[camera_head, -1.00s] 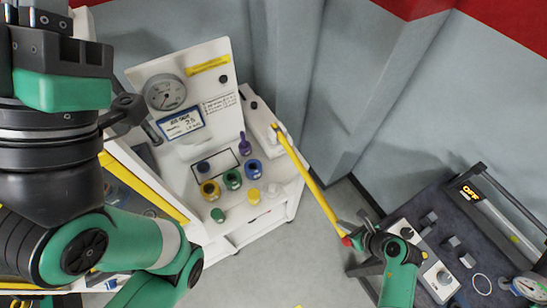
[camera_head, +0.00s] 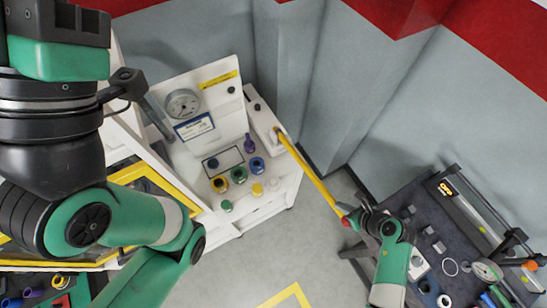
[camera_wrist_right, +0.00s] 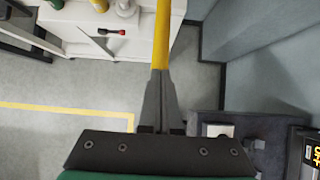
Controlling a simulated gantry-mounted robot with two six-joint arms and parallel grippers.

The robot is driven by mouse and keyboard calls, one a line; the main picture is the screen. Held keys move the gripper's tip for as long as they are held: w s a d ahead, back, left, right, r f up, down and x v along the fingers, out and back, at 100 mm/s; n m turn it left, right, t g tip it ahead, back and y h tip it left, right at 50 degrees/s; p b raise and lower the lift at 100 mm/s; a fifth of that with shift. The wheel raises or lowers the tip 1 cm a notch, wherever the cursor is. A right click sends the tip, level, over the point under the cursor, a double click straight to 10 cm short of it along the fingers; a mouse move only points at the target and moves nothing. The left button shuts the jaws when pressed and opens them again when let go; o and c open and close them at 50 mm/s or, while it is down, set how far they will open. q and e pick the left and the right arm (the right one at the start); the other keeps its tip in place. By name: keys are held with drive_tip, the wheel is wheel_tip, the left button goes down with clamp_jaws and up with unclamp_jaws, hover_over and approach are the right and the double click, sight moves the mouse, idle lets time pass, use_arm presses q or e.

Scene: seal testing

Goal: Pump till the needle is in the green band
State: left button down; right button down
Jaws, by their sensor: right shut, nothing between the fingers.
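The white test stand (camera_head: 271,222) has a round grey gauge (camera_head: 183,103) on its upright panel. The needle and any green band are too small to read.
Coloured fittings, including a green one (camera_head: 238,175) and a blue one (camera_head: 257,165), stand on the test stand's deck. A dark bench (camera_head: 412,205) with small blocks and another gauge (camera_head: 487,271) is at right. A grey wall (camera_head: 385,95) rises behind. Open floor lies in front.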

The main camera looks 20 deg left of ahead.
wheel_tip(320, 180, down, 14)
drive_tip(key=b, duration=1)
drive_tip(key=shift+s+d+r, duration=0.15)
drive_tip(key=shift+s+r, duration=0.05)
drive_tip(key=shift+r, duration=0.2)
drive_tip(key=r+p, duration=0.8)
drive_tip(key=r, duration=0.1)
drive_tip(key=r+p, duration=0.4)
drive_tip(key=p, duration=0.1)
drive_tip(key=shift+w+a+r, duration=0.2)
drive_tip(key=shift+w+r, duration=0.05)
drive_tip(key=shift+r, duration=0.05)
drive_tip(key=shift+s+f+b, duration=0.1)
drive_tip(key=shift+f+b, duration=0.5)
drive_tip(key=shift+f, duration=0.05)
wheel_tip(320, 180, down, 12)
drive_tip(key=b, duration=1)
drive_tip(key=shift+s+d+f, duration=0.15)
drive_tip(key=shift+d+f, duration=0.1)
